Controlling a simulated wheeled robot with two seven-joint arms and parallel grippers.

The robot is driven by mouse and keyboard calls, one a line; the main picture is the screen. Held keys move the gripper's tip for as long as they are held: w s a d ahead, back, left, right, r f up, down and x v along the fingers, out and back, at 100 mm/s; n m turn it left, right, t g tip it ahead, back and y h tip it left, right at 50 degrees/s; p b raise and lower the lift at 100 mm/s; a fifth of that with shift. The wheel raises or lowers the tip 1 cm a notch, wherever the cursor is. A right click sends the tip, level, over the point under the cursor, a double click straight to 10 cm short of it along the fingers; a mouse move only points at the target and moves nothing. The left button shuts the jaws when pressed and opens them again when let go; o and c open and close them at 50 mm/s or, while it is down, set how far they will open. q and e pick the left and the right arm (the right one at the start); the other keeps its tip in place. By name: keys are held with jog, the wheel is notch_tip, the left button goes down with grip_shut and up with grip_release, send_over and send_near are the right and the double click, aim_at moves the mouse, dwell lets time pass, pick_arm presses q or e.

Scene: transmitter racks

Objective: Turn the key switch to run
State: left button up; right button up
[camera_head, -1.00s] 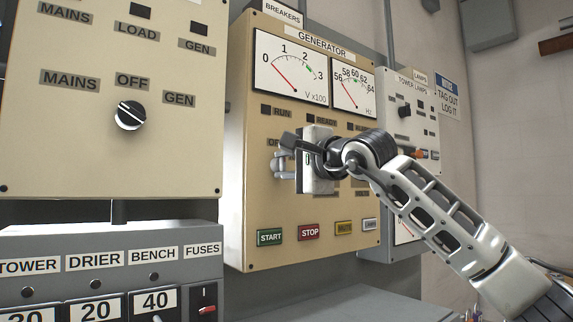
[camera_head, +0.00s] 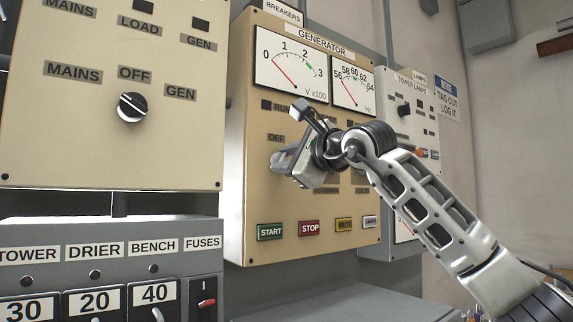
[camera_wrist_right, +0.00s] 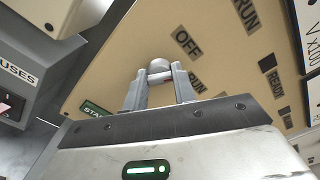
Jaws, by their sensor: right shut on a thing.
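The generator panel (camera_head: 262,205) is a beige box with two gauges, and START and STOP buttons low on its face. My right gripper (camera_head: 283,161) is at the panel's left part, below the OFF label (camera_head: 276,139). In the right wrist view its two fingers (camera_wrist_right: 160,83) are closed on a small round light-grey knob, the key switch (camera_wrist_right: 159,66). My left gripper is not in view.
A mains/off/gen selector knob (camera_head: 132,107) is on the beige panel at left. A grey fuse box (camera_head: 110,235) stands below it. The tower lamps panel (camera_head: 410,100) is right of the generator panel, behind my right arm.

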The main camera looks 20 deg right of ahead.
jog(key=m, duration=0.2)
jog(key=shift+f+m+b, duration=0.1)
jog(key=shift+m+b, duration=0.25)
jog(key=shift+m, duration=0.95)
jog(key=shift+m+b, duration=0.3)
jog(key=shift+m, duration=0.4)
jog(key=o, duration=1)
